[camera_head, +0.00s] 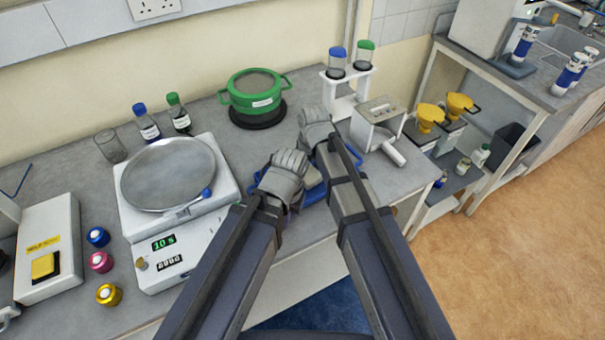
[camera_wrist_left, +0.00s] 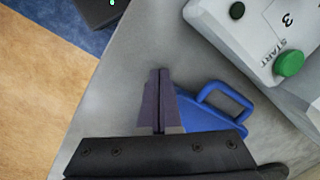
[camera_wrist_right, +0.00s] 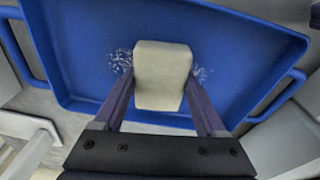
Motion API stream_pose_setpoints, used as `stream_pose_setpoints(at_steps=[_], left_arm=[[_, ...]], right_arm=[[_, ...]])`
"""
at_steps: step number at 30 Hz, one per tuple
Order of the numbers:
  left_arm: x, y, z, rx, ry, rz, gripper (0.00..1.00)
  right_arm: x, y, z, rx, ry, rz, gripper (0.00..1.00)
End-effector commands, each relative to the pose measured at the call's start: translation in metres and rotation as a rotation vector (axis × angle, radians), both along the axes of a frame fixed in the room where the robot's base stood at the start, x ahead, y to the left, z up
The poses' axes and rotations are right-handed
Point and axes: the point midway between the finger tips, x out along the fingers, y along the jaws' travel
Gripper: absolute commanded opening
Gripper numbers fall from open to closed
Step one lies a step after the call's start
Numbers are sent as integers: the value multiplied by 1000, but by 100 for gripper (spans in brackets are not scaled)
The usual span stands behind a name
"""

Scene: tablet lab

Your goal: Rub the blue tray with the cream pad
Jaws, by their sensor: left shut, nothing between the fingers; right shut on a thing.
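The blue tray (camera_head: 313,190) lies on the bench, mostly hidden under my arms in the head view. In the right wrist view the tray (camera_wrist_right: 85,45) fills most of the picture, with white specks on its floor. My right gripper (camera_head: 315,127) is shut on the cream pad (camera_wrist_right: 162,75), which is over the specks; I cannot tell if it touches the tray floor. My left gripper (camera_head: 286,165) is shut and empty. In the left wrist view its fingers (camera_wrist_left: 157,98) are beside or above the tray's end and its handle (camera_wrist_left: 226,95).
A balance (camera_head: 185,245) with a round metal pan stands left of my left arm. A green pot (camera_head: 255,95) sits behind. A white rack with two capped vials (camera_head: 345,102) and a grey-white device (camera_head: 378,122) stand close to my right gripper. The bench's front edge is near.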

Motion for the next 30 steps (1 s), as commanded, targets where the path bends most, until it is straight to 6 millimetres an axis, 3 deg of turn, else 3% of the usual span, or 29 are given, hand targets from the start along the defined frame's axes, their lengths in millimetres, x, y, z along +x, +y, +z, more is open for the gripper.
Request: stream_pose_setpoints(at_steps=[18, 30], left_arm=[[0, 0, 1, 0, 0, 1, 0], [0, 0, 4, 0, 0, 1, 0]], right_arm=[[18, -28, 1, -7, -3, -4, 0], [18, -28, 4, -4, -2, -2, 0]])
